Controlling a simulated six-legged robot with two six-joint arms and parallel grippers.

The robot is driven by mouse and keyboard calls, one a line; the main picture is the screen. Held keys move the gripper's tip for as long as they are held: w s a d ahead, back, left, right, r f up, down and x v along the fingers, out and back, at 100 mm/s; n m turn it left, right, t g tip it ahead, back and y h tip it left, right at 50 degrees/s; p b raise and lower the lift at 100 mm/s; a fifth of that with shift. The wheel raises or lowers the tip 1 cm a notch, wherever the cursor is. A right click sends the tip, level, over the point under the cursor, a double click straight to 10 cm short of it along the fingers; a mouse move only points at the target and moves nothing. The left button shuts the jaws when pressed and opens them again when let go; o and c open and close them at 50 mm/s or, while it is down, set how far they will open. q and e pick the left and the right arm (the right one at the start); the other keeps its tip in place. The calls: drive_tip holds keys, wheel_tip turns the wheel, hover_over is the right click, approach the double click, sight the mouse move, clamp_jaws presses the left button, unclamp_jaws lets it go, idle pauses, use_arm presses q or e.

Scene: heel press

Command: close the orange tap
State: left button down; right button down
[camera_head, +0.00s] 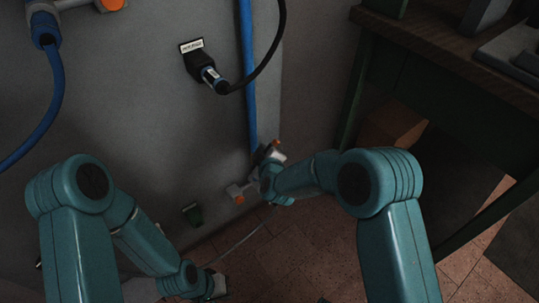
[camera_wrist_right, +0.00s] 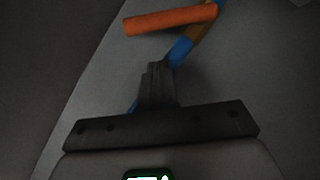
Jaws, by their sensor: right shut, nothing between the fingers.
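An orange tap handle (camera_wrist_right: 170,18) lies nearly level across the top of the right wrist view, beside a brass-coloured body (camera_wrist_right: 205,30) and a blue hose (camera_wrist_right: 180,50). In the head view an orange spot (camera_head: 276,143) shows at the lower end of the blue hose, by my right gripper (camera_head: 262,160). My right gripper is shut and empty, its fingertips (camera_wrist_right: 157,66) just short of the handle in the wrist picture; contact cannot be made out. My left gripper (camera_head: 216,286) is low at the wall's foot, its fingers too small to read.
A grey wall (camera_head: 130,90) carries a black plug and cable (camera_head: 207,74), another blue hose (camera_head: 45,100) and a second orange-marked fitting (camera_head: 237,193). A workbench (camera_head: 450,55) stands at right. The tiled floor (camera_head: 300,250) shows between my arms.

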drive_tip(key=shift+w+d+f+b, duration=0.25)
drive_tip(key=shift+w+d+f, duration=0.25)
drive_tip(key=shift+f, duration=0.2)
drive_tip(key=shift+w+d+f+b, duration=0.25)
drive_tip(key=shift+w+d+f, duration=0.2)
drive_tip(key=shift+f, duration=0.25)
drive_tip(key=shift+w+d+f+g, duration=0.1)
drive_tip(key=shift+w+d+g, duration=0.1)
drive_tip(key=shift+g, duration=0.1)
drive_tip(key=shift+m+g+y, duration=0.5)
drive_tip(key=shift+m+y, duration=0.1)
drive_tip(key=shift+m, duration=0.2)
drive_tip(key=shift+w+d+f+b, duration=0.55)
drive_tip(key=shift+d+f+b, duration=0.2)
drive_tip(key=shift+w+d+f+b, duration=0.5)
drive_tip(key=shift+d+f+b, duration=0.2)
drive_tip(key=shift+f+b, duration=0.05)
